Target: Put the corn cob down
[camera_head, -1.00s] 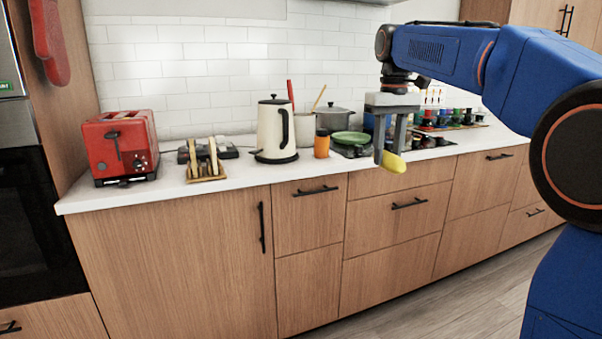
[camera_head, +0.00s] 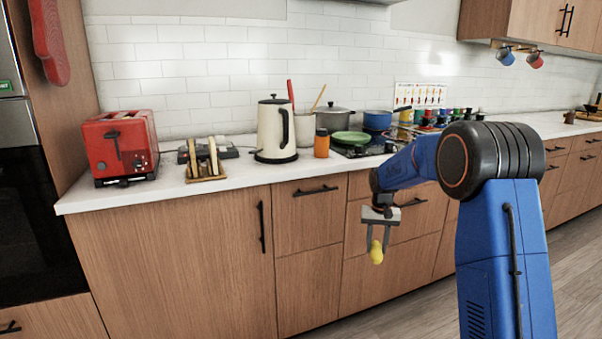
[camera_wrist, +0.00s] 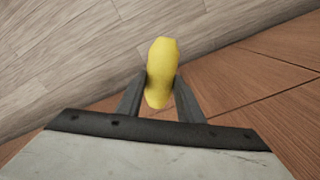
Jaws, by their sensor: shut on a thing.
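The yellow corn cob (camera_head: 376,253) is held between the fingers of my gripper (camera_head: 378,240), in front of the drawer fronts and below the counter's edge. In the wrist view the corn cob (camera_wrist: 161,72) sits between the two fingertips of my gripper (camera_wrist: 160,95), its far end pointing out over the floor. The cob touches no surface that I can see. The gripper is shut on it.
The white counter (camera_head: 235,180) carries a red toaster (camera_head: 120,147), a toast rack (camera_head: 204,160), a kettle (camera_head: 275,130), an orange jar (camera_head: 321,144) and a green plate (camera_head: 351,137). Bare counter shows along its front edge. Wooden drawers (camera_head: 310,225) stand below, with wooden floor (camera_wrist: 60,60) in front.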

